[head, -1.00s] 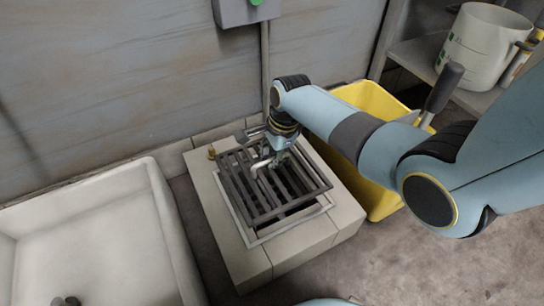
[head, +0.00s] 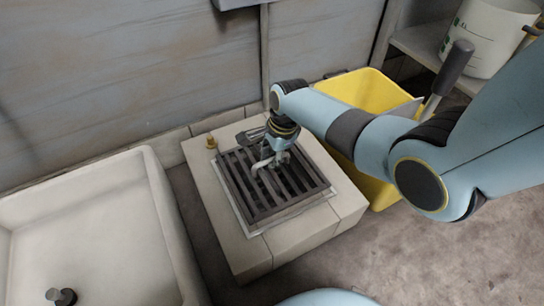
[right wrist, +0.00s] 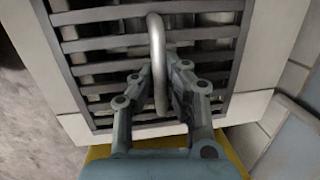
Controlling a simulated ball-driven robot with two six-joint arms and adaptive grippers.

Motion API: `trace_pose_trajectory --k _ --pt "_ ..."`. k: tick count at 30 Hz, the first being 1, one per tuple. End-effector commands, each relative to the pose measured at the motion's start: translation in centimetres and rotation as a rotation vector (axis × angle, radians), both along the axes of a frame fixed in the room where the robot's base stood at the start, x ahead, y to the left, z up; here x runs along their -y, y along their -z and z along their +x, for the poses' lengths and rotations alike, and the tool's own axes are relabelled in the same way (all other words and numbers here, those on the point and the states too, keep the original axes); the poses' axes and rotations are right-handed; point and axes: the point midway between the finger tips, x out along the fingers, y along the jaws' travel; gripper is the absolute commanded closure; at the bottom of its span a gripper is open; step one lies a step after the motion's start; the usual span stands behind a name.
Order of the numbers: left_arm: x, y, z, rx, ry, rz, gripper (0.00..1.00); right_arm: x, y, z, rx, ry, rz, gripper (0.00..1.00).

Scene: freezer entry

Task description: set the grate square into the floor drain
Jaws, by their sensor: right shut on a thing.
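The dark slatted grate (head: 291,205) lies over the opening of the floor drain (head: 252,231), its sides nearly parallel to the pale rim. A strip of rim shows along the grate's near and right edges. I cannot tell whether the grate is flush or slightly raised. My right gripper (head: 266,160) is above the grate, shut on its metal loop handle (head: 257,168). In the right wrist view, the fingers of my right gripper (right wrist: 157,78) close on the handle (right wrist: 158,40), with the grate's bars (right wrist: 95,46) behind. My left gripper is out of view.
A pale tiled block (head: 240,255) surrounds the drain, with a brass fitting (head: 211,142) at its back left corner. A white sink (head: 110,230) stands left. A yellow bin (head: 375,95) stands right, and a shelf with a white bucket (head: 487,38) behind it. Floor at front right is clear.

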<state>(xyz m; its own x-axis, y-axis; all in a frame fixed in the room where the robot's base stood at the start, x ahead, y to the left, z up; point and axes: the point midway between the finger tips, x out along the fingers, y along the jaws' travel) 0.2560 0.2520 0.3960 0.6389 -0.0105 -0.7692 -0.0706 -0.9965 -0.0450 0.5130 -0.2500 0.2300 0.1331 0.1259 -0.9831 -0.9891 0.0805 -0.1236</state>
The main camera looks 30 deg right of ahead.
Motion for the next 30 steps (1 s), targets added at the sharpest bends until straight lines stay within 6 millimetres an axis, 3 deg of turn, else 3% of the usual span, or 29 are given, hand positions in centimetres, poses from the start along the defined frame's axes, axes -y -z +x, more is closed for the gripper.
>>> trace_pose_trajectory --k 30 --pt "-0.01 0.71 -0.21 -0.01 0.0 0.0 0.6 -0.03 0.88 0.03 0.0 0.0 0.001 1.0"
